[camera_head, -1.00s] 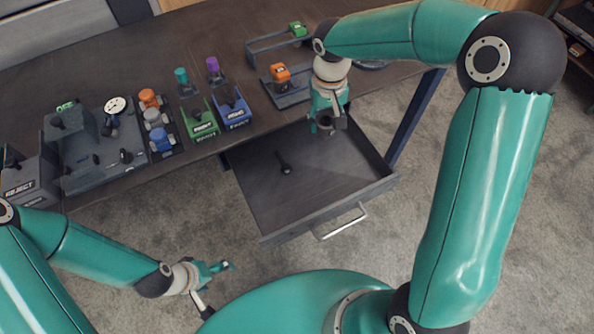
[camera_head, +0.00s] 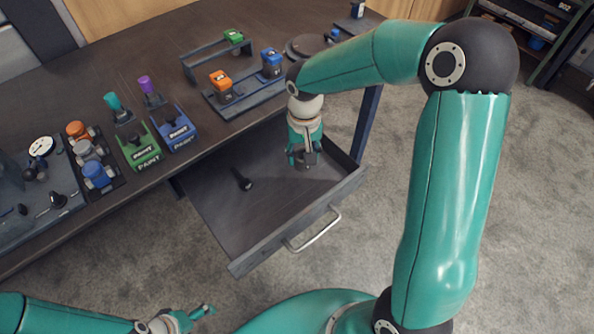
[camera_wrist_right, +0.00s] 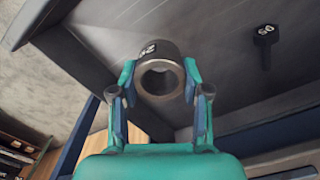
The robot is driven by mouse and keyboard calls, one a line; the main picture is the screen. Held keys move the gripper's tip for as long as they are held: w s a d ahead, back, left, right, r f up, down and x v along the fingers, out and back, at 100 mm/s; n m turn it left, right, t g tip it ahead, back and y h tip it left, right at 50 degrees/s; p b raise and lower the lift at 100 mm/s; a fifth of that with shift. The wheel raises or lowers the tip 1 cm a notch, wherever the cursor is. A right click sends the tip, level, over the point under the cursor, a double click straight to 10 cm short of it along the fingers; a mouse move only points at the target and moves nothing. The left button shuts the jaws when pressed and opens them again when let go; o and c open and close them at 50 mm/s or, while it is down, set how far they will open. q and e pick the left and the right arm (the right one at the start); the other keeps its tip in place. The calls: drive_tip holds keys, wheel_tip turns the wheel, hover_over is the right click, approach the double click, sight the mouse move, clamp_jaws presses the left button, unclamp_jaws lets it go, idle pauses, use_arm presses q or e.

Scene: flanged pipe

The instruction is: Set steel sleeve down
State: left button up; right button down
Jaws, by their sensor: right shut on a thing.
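The steel sleeve (camera_wrist_right: 160,53) is a short dark grey ring with a white number on its side and a round bore. In the right wrist view it sits between the fingers of my right gripper (camera_wrist_right: 158,84), which is shut on it. In the head view my right gripper (camera_head: 305,160) points down over the right part of the open drawer (camera_head: 218,215). Whether the sleeve touches the drawer floor cannot be told. My left gripper (camera_head: 205,312) is low at the bottom edge, away from the drawer; its finger opening is unclear.
A black tool-like piece (camera_head: 241,180) lies in the drawer, left of my right gripper; it also shows in the wrist view (camera_wrist_right: 265,45). The drawer floor around it is bare. The bench (camera_head: 120,60) above holds green and blue paint bins (camera_head: 140,152) and a block rack (camera_head: 245,95).

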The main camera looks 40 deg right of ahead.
sight(302, 176)
drive_tip(key=shift+f, duration=2.9)
drive_tip(key=shift+f+b, duration=0.2)
drive_tip(key=shift+b, duration=0.2)
drive_tip(key=c, duration=0.6)
unclamp_jaws()
drive_tip(key=shift+r, duration=0.1)
drive_tip(key=shift+o, duration=0.2)
drive_tip(key=shift+r, duration=0.3)
wheel_tip(302, 176, up, 12)
drive_tip(key=p, duration=0.1)
drive_tip(key=shift+f, duration=0.2)
